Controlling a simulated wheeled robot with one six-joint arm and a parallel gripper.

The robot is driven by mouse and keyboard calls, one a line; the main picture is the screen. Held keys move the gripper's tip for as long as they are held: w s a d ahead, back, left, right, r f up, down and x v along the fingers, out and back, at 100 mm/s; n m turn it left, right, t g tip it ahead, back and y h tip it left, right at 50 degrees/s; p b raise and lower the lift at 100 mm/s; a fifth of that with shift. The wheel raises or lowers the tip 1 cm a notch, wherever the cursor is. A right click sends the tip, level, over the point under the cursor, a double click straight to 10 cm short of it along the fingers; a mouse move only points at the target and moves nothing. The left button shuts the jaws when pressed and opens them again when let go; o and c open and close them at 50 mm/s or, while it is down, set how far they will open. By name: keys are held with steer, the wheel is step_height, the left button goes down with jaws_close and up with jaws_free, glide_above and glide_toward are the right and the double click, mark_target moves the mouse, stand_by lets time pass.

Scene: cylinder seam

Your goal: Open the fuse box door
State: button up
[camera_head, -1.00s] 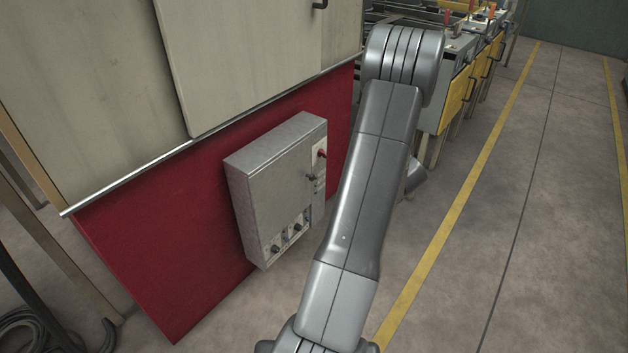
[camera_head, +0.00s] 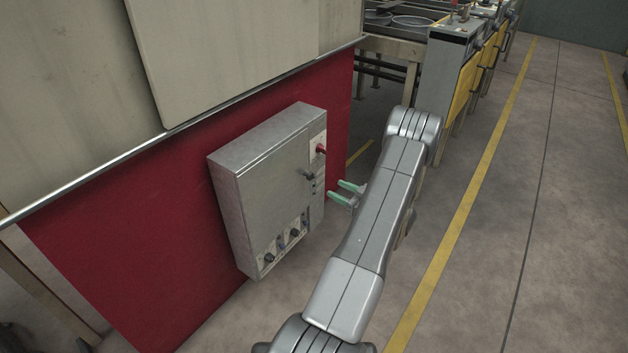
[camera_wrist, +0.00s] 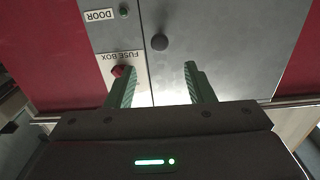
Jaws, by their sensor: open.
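The fuse box (camera_head: 262,200) is a grey metal cabinet on a red panel, left of my arm in the head view. Its door (camera_head: 275,190) appears shut, and it also shows in the wrist view (camera_wrist: 215,35). A dark round knob (camera_head: 306,174) sits near the door's right edge; in the wrist view the knob (camera_wrist: 159,42) lies beyond the fingertips, apart from them. A red switch (camera_head: 320,149) is above it, by the "FUSE BOX" label (camera_wrist: 121,57) in the wrist view. My gripper (camera_head: 340,192) is open and empty, with green fingers pointing at the box from its right; its fingers (camera_wrist: 158,80) straddle empty space.
The red panel (camera_head: 130,240) surrounds the box, under large beige panels (camera_head: 240,50). A workbench with yellow fronts (camera_head: 468,85) stands at the back right. The floor right of my arm, with yellow lines (camera_head: 480,170), is clear.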

mark_target(312, 177)
steer(key=b+x, duration=0.2)
steer(key=x, duration=0.8)
steer(key=shift+w+a, duration=0.1)
steer(key=shift+a, duration=0.05)
jaws_close()
